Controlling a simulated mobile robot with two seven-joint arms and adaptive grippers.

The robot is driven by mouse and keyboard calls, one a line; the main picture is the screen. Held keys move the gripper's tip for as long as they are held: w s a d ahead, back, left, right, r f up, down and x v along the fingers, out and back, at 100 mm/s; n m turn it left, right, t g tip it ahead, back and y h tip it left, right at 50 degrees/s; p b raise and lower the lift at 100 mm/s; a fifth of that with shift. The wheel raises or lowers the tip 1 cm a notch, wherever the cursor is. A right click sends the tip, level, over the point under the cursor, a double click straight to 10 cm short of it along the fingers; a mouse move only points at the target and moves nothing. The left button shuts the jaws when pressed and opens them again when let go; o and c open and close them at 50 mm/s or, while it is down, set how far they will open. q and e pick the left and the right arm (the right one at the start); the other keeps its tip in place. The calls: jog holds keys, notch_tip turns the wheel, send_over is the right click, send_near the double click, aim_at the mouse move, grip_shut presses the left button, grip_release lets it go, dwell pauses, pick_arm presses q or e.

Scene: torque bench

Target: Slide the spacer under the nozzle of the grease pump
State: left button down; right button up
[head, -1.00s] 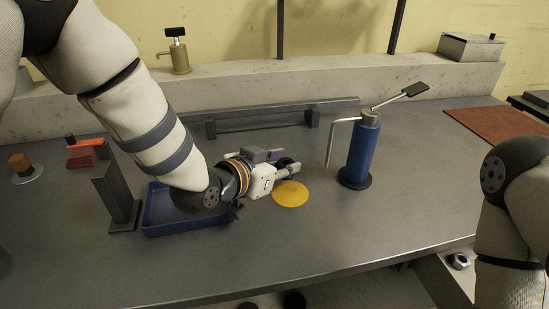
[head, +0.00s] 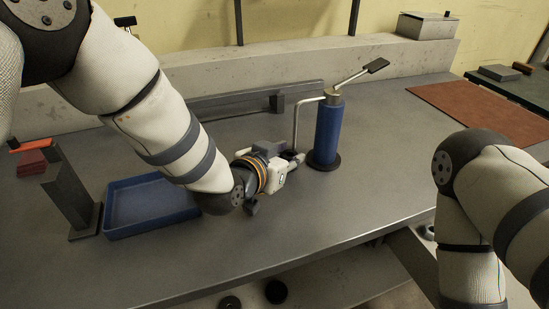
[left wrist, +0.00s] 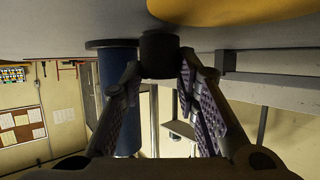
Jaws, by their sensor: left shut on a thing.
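The grease pump (head: 328,135) is a blue upright cylinder on a dark round base, with a lever on top and a bent grey nozzle pipe (head: 296,125) coming down on its left. My left gripper (head: 292,158) is by the lower end of this pipe. In the upside-down left wrist view, its fingers (left wrist: 160,72) are shut on a short black cylinder, the spacer (left wrist: 159,56). The pump (left wrist: 118,80) shows behind the left finger, and a thin pipe runs behind the spacer. I cannot tell whether the spacer touches the bench or is under the nozzle tip.
A blue tray (head: 150,222) and dark post (head: 68,190) stand left. A grey rail (head: 235,97) lies behind.

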pick_arm(q)
jog(key=shift+w+d, duration=0.15)
jog(key=shift+d, duration=0.35)
jog(key=c, duration=1.2)
grip_release()
jog(key=shift+o, duration=0.2)
jog(key=shift+p+v, duration=0.6)
jog(key=shift+v, duration=2.1)
jog(key=shift+s+a+r, duration=0.2)
jog(key=shift+s, duration=0.05)
pick_arm(e)
jog(key=shift+w+r+t, duration=0.4)
jog(key=shift+w+r, duration=0.4)
jog(key=shift+w, duration=0.05)
